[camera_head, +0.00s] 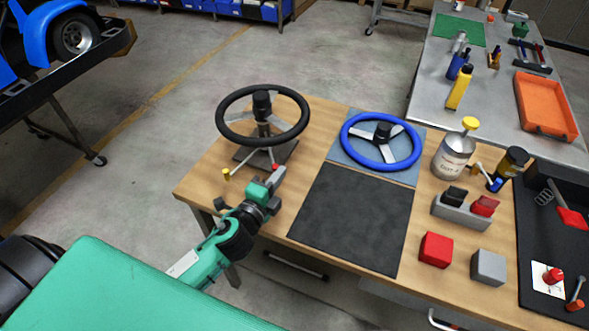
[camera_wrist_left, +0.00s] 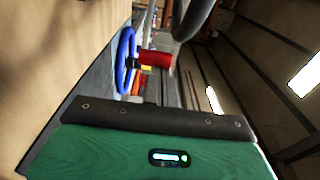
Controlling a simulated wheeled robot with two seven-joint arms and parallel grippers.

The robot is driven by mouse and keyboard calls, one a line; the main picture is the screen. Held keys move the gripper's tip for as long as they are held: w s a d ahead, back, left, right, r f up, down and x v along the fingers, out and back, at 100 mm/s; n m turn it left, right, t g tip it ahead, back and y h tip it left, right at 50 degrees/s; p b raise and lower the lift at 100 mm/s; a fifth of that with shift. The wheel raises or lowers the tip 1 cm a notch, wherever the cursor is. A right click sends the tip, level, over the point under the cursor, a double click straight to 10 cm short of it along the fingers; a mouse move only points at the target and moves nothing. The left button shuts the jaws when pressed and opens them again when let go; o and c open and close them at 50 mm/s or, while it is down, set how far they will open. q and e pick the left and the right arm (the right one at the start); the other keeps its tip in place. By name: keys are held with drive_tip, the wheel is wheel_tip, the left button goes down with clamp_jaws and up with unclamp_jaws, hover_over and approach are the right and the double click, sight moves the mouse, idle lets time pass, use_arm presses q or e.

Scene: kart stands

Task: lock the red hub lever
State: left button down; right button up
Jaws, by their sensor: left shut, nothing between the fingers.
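The red hub lever (camera_head: 275,167) sticks out at the front right of the black stand under the black steering wheel (camera_head: 263,116). Its red knob (camera_wrist_left: 155,58) also shows in the left wrist view, just beyond the gripper's dark edge. A yellow-knobbed lever (camera_head: 227,174) sticks out at the front left of the same stand. My left gripper (camera_head: 272,181) is shut and empty at the table's front edge, close to the red knob. I cannot tell whether they touch. The fingertips are partly hidden. My right gripper does not show.
A blue steering wheel (camera_head: 382,142) lies on a grey-blue mat right of the stand. A dark mat (camera_head: 352,218) in front of it is bare. Red (camera_head: 436,249) and grey (camera_head: 488,267) blocks, a white can (camera_head: 453,156) and a block holder stand further right.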

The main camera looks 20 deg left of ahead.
use_arm(q)
drive_tip(key=s+a+m+g+h+b, duration=0.1)
drive_tip(key=s+a+m+g+h, duration=0.1)
drive_tip(key=a+h, duration=0.4)
drive_tip(key=s+a+m, duration=0.1)
drive_tip(key=a+m, duration=0.1)
drive_tip(key=a, duration=0.1)
drive_tip(key=shift+s+a, duration=0.25)
drive_tip(key=shift+s, duration=0.1)
drive_tip(key=shift+a, duration=0.1)
